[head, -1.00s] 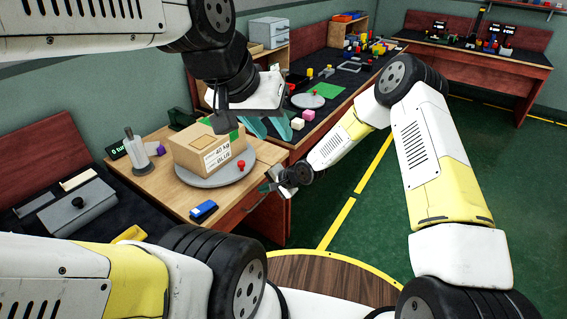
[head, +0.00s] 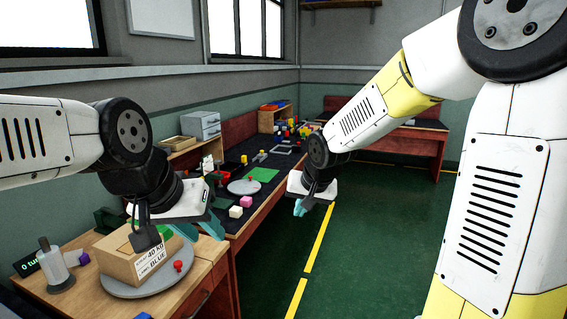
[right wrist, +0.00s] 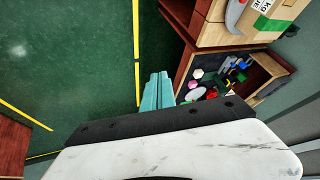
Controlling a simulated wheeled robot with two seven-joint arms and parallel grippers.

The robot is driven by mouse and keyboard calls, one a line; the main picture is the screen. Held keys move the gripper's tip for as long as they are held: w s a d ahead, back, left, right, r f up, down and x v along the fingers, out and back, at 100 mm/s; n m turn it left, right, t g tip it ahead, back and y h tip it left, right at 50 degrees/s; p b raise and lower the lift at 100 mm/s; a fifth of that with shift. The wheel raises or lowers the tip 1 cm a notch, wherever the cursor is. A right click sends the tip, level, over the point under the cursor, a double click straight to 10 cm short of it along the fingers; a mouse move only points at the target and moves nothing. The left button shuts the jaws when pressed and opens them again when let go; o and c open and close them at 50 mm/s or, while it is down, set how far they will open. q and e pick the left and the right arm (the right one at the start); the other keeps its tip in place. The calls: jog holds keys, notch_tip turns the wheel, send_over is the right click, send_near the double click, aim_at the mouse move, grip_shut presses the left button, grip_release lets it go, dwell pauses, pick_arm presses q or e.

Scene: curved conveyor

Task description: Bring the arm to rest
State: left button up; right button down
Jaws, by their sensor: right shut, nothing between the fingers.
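My right gripper (head: 300,207) hangs in the air over the green floor, right of the benches, pointing down. Its teal fingers are together and empty; they also show closed in the right wrist view (right wrist: 157,92). My left gripper (head: 195,228) is above and partly in front of the cardboard box, its teal fingers spread apart with nothing seen between them. I cannot tell whether it touches the box.
The labelled cardboard box (head: 120,262) sits on a grey turntable (head: 135,288) with a red knob (head: 178,265). The bench behind holds several small coloured blocks and a green mat (head: 263,174). The floor (head: 370,240) around my right gripper is clear.

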jog(key=s+d+r, duration=0.2)
jog(key=s+d, duration=0.1)
jog(key=s, duration=0.4)
jog(key=s+d+r, duration=0.3)
jog(key=s, duration=0.4)
jog(key=s+d+r+n, duration=0.1)
jog(key=s+d+r, duration=0.2)
jog(key=s, duration=0.4)
jog(key=shift+s+d, duration=0.3)
jog(key=shift+d, duration=0.1)
jog(key=shift+r, duration=0.1)
